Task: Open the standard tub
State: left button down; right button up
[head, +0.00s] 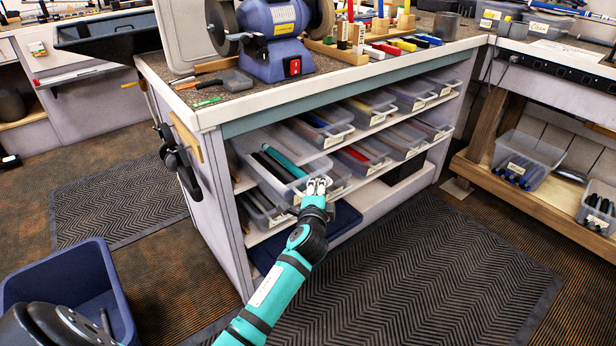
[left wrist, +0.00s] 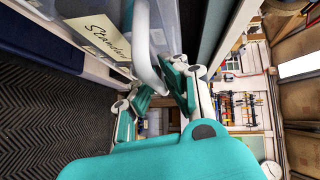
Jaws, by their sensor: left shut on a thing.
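The standard tub (head: 262,178) is a clear plastic drawer on the upper shelf of the workbench, at its left end. It appears to stick out past its neighbours, and dark and teal grips show inside. In the left wrist view its cream label (left wrist: 98,36) reads "Standard", partly cut off, beside a pale curved handle (left wrist: 147,58). My left gripper (head: 318,186) is at the tub's front; in the left wrist view its fingers (left wrist: 160,86) are closed around the handle. My right gripper is not in view.
Other clear tubs (head: 362,112) fill the shelves to the right. A blue grinder (head: 276,40) stands on the bench top. A blue bin (head: 75,275) sits on the floor at left. The ribbed black mat (head: 420,270) before the bench is clear.

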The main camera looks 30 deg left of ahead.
pick_arm(q)
jog(key=shift+s+d+f, duration=0.2)
jog(key=shift+s+d, duration=0.1)
jog(key=shift+d, duration=0.25)
jog(key=shift+s+d+f, duration=0.15)
jog(key=shift+s+d, duration=0.15)
jog(key=shift+d, duration=0.25)
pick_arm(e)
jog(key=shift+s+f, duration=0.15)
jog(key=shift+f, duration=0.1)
pick_arm(q)
jog(key=c, duration=1.5)
grip_release()
jog(key=shift+o, duration=0.5)
jog(key=shift+w+r, duration=0.1)
jog(key=shift+r, duration=0.1)
jog(key=v, duration=1.2)
